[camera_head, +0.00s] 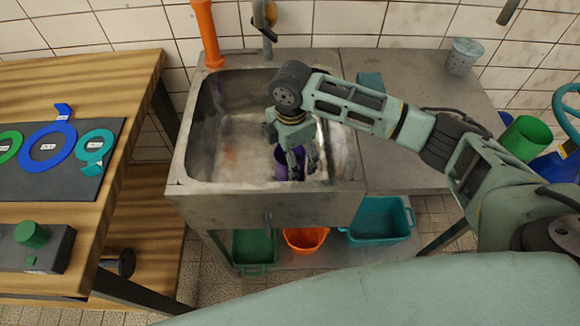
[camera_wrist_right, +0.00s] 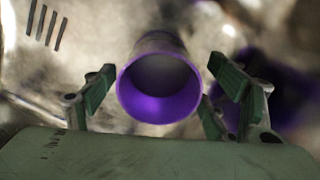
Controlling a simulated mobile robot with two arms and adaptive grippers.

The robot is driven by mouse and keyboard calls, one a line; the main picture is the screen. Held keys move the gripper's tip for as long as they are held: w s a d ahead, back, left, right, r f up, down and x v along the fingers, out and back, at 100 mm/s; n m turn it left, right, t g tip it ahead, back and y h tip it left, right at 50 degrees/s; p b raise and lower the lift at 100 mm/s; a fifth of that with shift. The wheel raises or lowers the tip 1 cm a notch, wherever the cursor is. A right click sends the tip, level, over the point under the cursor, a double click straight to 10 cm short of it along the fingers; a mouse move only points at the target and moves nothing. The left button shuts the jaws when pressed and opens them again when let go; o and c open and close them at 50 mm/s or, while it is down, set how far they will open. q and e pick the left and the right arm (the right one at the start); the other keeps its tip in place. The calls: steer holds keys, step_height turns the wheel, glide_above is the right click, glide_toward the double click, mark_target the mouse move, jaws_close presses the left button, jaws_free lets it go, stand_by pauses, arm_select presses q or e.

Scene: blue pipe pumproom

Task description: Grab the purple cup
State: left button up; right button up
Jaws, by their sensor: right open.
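The purple cup (camera_head: 283,163) stands inside the metal sink, in its front right part, partly hidden by my right gripper in the head view. In the right wrist view the purple cup (camera_wrist_right: 160,88) shows its open round mouth toward the camera, between the fingers. My right gripper (camera_head: 301,166) points down into the sink at the cup. In the wrist view the right gripper (camera_wrist_right: 160,95) is open, with fingers on both sides of the cup and a visible gap at the left. Whether the right-hand finger touches the cup I cannot tell. My left gripper is not in view.
The sink (camera_head: 190,180) has raised walls around the cup. A metal counter (camera_head: 400,165) adjoins it on the right, with a grey perforated cup (camera_head: 463,57) at the back. An orange pipe (camera_head: 207,35) and a tap (camera_head: 264,30) stand behind. A wooden table (camera_head: 130,75) is at left.

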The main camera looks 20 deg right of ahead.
step_height(320, 180, down, 5)
steer(key=shift+w+a+r, duration=0.1)
steer(key=shift+r, duration=0.1)
steer(key=c, duration=1.2)
steer(key=shift+r, duration=0.1)
